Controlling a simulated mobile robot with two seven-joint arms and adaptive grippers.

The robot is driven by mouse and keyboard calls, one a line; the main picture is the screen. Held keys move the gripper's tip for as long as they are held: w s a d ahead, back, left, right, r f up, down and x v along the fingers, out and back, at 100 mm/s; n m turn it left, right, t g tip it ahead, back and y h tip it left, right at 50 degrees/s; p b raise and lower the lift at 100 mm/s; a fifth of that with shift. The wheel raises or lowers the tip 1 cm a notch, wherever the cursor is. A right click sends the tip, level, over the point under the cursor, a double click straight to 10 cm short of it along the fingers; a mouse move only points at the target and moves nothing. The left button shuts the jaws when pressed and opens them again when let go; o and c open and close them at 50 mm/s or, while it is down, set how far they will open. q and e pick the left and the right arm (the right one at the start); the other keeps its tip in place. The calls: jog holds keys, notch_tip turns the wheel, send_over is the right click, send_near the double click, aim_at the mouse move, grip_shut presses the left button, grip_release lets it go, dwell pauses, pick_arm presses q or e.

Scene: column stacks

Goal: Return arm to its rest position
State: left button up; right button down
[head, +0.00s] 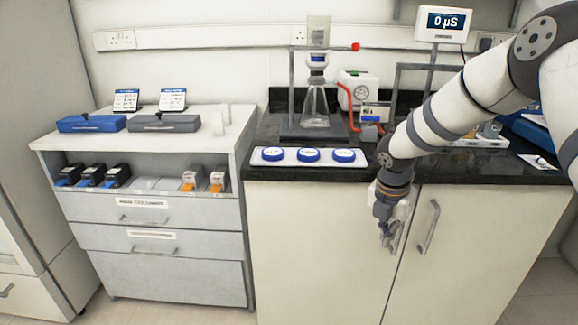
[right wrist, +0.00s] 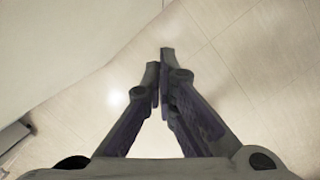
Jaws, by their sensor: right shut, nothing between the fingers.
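My right arm (head: 455,112) comes in from the right in the head view and bends down in front of the black counter. My right gripper (head: 387,236) hangs pointing down in front of the white cabinet doors, below the counter edge. In the right wrist view the right gripper (right wrist: 160,90) has its fingers together with nothing between them, above the pale tiled floor (right wrist: 245,50). My left gripper is in neither view.
The black counter (head: 275,172) holds a white tray with three blue-ringed round pieces (head: 308,155), a flask (head: 315,105) on a stand and a white pump (head: 358,90). A door handle (head: 429,226) is right of the gripper. A grey drawer unit (head: 150,245) stands left.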

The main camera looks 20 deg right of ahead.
jog(key=s+a+f+m+g+y, duration=0.2)
jog(key=s+a+f+m+y, duration=0.1)
jog(key=s+a+f+m, duration=1.3)
jog(key=s+m, duration=0.3)
jog(key=s, duration=0.8)
jog(key=s+a+f+m+g, duration=0.1)
jog(key=s+m, duration=0.3)
jog(key=s, duration=0.8)
jog(key=shift+s+a+f+m+g+h+p, duration=0.35)
jog(key=shift+a+f, duration=0.2)
jog(key=shift+f, duration=0.2)
